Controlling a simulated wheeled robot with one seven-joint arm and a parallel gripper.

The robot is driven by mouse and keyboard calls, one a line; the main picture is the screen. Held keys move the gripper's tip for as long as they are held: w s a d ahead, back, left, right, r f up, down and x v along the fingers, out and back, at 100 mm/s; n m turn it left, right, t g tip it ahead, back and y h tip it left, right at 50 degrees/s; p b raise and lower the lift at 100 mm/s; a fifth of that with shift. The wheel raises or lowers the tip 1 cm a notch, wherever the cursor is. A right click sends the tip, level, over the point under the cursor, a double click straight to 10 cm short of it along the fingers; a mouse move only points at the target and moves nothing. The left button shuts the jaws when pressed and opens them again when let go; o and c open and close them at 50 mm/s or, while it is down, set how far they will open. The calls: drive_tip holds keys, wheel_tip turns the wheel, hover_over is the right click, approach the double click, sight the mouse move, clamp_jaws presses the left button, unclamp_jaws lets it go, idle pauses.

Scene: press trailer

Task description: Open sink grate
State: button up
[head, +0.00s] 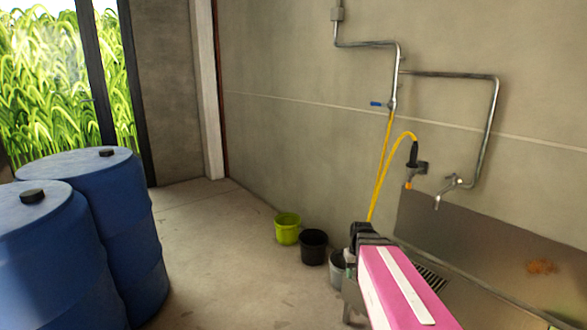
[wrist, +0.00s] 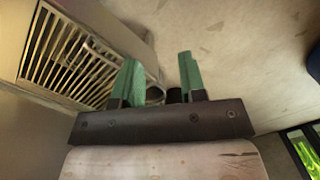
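The sink grate (wrist: 72,52) is a slatted metal grid set in the sink, at the upper left of the wrist view. In the head view a strip of the grate (head: 430,276) shows beside my pink arm, which hides part of it. My gripper (wrist: 160,75) has two green fingers standing apart with nothing between them. In the wrist view it appears to the right of the grate, over or near the sink's edge and apart from the slats. In the head view the gripper's fingers are hidden behind my arm. The metal sink (head: 480,262) stands against the wall.
A green bucket (head: 287,229), a black bucket (head: 314,247) and a grey bucket (head: 338,268) stand along the wall. A tap (head: 447,188) and a yellow hose (head: 381,170) are above the sink. Blue barrels (head: 105,205) stand at left. The floor between is clear.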

drive_tip(key=s+a+m, duration=0.1)
drive_tip(key=s+a, duration=0.3)
drive_tip(key=s, duration=0.3)
drive_tip(key=w+d+f+n+g+y, duration=0.1)
drive_tip(key=w+d+f+n, duration=0.3)
drive_tip(key=w+d, duration=0.6)
drive_tip(key=w+d+f+n, duration=0.3)
drive_tip(key=w+d+f, duration=0.1)
drive_tip(key=w+d, duration=0.65)
drive_tip(key=f, duration=0.3)
drive_tip(key=s+a+f, duration=0.1)
drive_tip(key=f, duration=0.6)
drive_tip(key=shift+s+a+f, duration=0.1)
drive_tip(key=shift+s+a, duration=0.05)
drive_tip(key=shift+a, duration=0.25)
clamp_jaws()
